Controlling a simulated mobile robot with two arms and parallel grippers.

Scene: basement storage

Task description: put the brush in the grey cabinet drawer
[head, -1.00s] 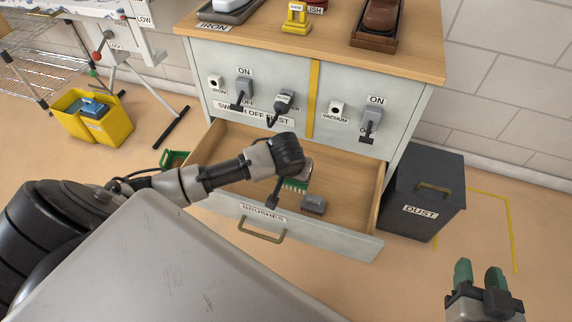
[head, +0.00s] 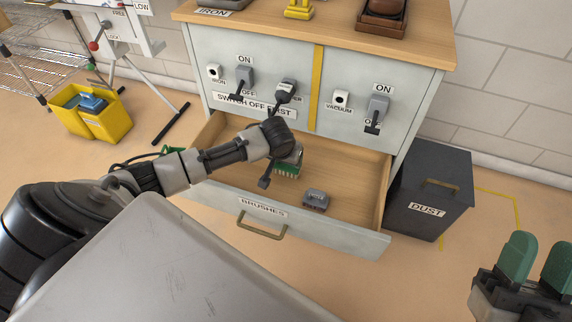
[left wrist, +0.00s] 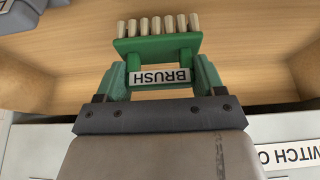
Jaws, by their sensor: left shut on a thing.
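My left gripper (head: 289,156) is shut on the green brush (head: 287,169), over the inside of the open drawer. In the left wrist view the brush (left wrist: 158,46) has a BRUSH label and pale bristles, and sits between the green fingers of that gripper (left wrist: 159,76). I cannot tell whether the brush touches the drawer floor. The grey cabinet drawer (head: 330,232) is pulled out, with a BRUSHES label and a brass handle on its front. My right gripper (head: 536,264) is open and empty at the lower right.
A small grey block (head: 316,199) lies in the drawer, right of the brush. A dark DUST bin (head: 428,190) stands right of the cabinet (head: 225,105). Switches line the cabinet's face above the drawer. A yellow bucket (head: 104,122) stands on the floor at left.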

